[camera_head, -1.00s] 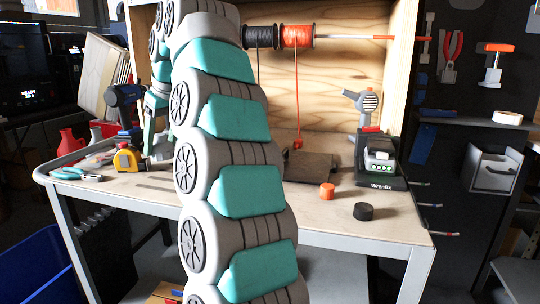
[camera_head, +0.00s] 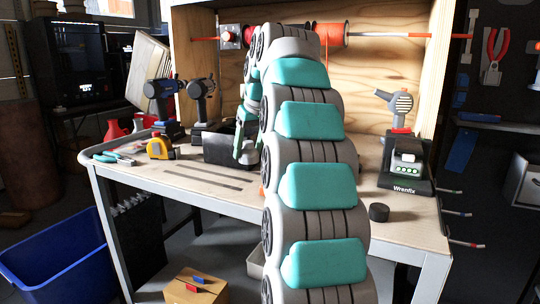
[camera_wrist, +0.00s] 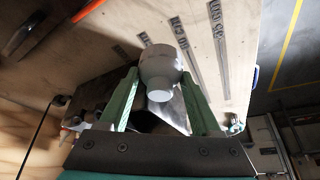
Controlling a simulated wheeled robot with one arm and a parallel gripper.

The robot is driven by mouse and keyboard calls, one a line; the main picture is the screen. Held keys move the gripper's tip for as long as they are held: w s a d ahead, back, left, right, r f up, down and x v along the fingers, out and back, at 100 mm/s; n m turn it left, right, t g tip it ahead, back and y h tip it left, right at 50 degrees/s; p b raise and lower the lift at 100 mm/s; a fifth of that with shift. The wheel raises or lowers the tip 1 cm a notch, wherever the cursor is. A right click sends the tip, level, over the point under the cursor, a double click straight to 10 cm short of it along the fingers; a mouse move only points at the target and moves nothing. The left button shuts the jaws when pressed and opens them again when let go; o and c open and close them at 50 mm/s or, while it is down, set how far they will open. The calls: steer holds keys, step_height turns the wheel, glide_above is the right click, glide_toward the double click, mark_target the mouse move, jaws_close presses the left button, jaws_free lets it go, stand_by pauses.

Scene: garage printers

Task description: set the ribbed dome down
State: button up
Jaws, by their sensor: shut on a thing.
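The ribbed dome (camera_wrist: 160,66) shows in the wrist view as a pale grey, rounded piece with a narrower stub facing the camera. Ribs are not clear at this size. My gripper (camera_wrist: 158,78) is shut on it, with one green finger on each side. The wooden benchtop with dark labelled strips lies beyond it; I cannot tell how high the dome is held. In the head view my gripper (camera_head: 243,142) is above the back middle of the workbench (camera_head: 180,186), partly hidden behind my arm, and the dome is not clear there.
Two drills (camera_head: 160,98) and a dark block (camera_head: 217,149) stand left of my gripper. A yellow tape measure (camera_head: 160,148) and pliers (camera_head: 114,158) lie further left. A black cap (camera_head: 378,212) and a Wrenfix charger (camera_head: 405,169) are at right. The bench's front middle is clear.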

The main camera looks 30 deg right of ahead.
steer(key=d, duration=0.6)
steer(key=shift+s+d+f+p, duration=0.1)
steer(key=shift+d+f+p, duration=0.1)
steer(key=shift+f+p, duration=0.1)
steer(key=shift+f, duration=1.7)
steer(key=shift+f, duration=0.1)
steer(key=o, duration=1.5)
steer(key=shift+c, duration=0.2)
steer(key=shift+r, duration=0.2)
steer(key=v, duration=0.7)
steer(key=shift+r, duration=0.15)
steer(key=shift+s, duration=0.1)
